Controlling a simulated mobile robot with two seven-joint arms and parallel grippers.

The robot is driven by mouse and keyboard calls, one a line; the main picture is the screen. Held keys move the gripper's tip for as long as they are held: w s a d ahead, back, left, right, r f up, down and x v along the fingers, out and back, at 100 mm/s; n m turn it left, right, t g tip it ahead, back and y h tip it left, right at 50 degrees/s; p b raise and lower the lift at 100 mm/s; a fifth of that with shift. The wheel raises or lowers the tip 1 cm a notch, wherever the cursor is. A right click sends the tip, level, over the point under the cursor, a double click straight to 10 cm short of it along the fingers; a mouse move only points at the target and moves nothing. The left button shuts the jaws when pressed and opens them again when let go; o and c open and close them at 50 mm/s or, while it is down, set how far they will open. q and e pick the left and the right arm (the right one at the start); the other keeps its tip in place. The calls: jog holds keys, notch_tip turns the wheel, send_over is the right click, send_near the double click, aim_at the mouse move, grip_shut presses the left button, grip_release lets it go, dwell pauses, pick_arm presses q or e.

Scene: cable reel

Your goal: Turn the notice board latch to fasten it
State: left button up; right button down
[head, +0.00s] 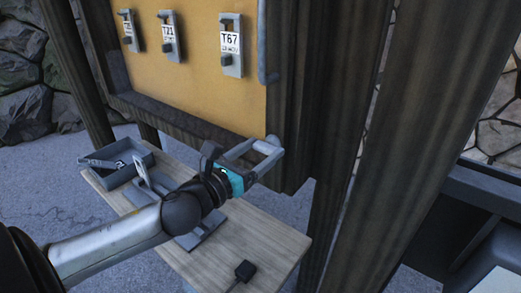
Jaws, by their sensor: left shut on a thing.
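The notice board (195,85) is a yellow panel in a dark wooden frame, filling the upper left of the head view. A small grey latch (268,146) sits at its lower right corner, against the dark post. My left gripper (266,148) reaches up from the lower left and is shut on the latch, with one finger on each side. The fingers hide part of the latch, so its exact angle is hard to tell. My right gripper is not in view.
Tagged grey holders, one marked T67 (231,45), hang on the board. A grey rod (263,45) runs down its right edge. Below is a wooden table (265,225) with a grey tray (112,178) and a small black block (245,270). A thick post (400,140) stands right.

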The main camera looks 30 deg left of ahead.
pick_arm(q)
jog(key=n+p, duration=0.2)
jog(key=n, duration=0.2)
jog(key=shift+a+r+n+p, duration=0.1)
jog(key=shift+n+p, duration=0.3)
jog(key=n+p, duration=0.2)
jog(key=n, duration=0.3)
jog(key=shift+p, duration=0.4)
jog(key=n+p, duration=0.1)
jog(key=n, duration=0.3)
jog(key=shift+a, duration=0.1)
jog(key=shift+f+n, duration=0.15)
jog(key=shift+n, duration=0.85)
jog(key=shift+f+n, duration=0.1)
jog(key=shift+n, duration=0.9)
jog(key=o, duration=1.3)
